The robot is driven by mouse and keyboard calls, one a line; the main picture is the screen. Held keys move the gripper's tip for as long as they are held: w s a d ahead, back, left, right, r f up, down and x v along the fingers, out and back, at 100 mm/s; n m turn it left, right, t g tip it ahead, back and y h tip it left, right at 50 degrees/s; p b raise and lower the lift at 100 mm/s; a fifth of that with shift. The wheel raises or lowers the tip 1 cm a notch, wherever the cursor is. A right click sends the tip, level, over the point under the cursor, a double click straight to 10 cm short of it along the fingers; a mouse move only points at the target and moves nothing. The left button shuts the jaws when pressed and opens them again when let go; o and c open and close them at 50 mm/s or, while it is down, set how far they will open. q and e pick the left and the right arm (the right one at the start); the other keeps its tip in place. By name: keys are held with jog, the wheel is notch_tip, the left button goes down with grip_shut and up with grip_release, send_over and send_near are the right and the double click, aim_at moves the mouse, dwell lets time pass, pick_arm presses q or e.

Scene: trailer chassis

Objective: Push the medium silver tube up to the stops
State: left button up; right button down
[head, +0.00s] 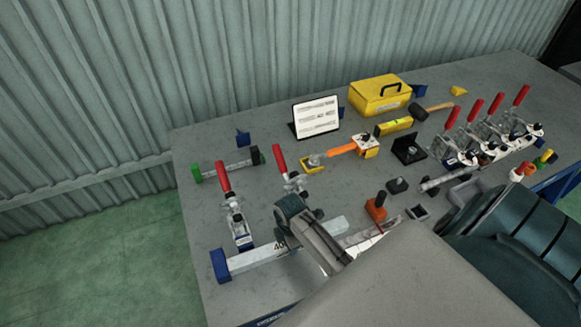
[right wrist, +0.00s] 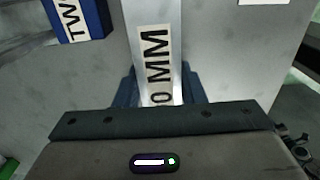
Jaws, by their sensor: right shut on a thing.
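A silver square tube (head: 258,257) lies along the front edge of the table, with a label beginning "40". In the right wrist view the tube (right wrist: 152,15) carries a label ending "0 MM". Its left end is at a blue block (head: 219,266); I cannot tell whether they touch. My right gripper (right wrist: 158,88) is shut on the tube, with dark blue fingers on both sides. In the head view my right arm hides the fingertips and part of the tube. My left gripper is not in view.
Red-handled clamps (head: 238,215) stand behind the tube, one close to my right gripper. A green-ended bar (head: 228,168), a sign (head: 316,117), a yellow toolbox (head: 380,95) and several clamps (head: 490,130) are farther back.

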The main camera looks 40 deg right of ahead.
jog(key=shift+w+a, duration=0.1)
jog(key=shift+w, duration=0.15)
dwell(0.4)
jog(key=shift+w, duration=0.35)
jog(key=c, duration=1.2)
grip_release()
jog(key=o, duration=0.4)
jog(key=shift+c, duration=0.2)
jog(key=shift+a, duration=0.1)
jog(key=shift+r, duration=0.1)
jog(key=shift+r, duration=0.3)
notch_tip(320, 180, up, 9)
jog(key=b, duration=0.2)
jog(key=shift+f+b, duration=0.1)
jog(key=shift+b, duration=0.3)
jog(key=shift+r, duration=0.65)
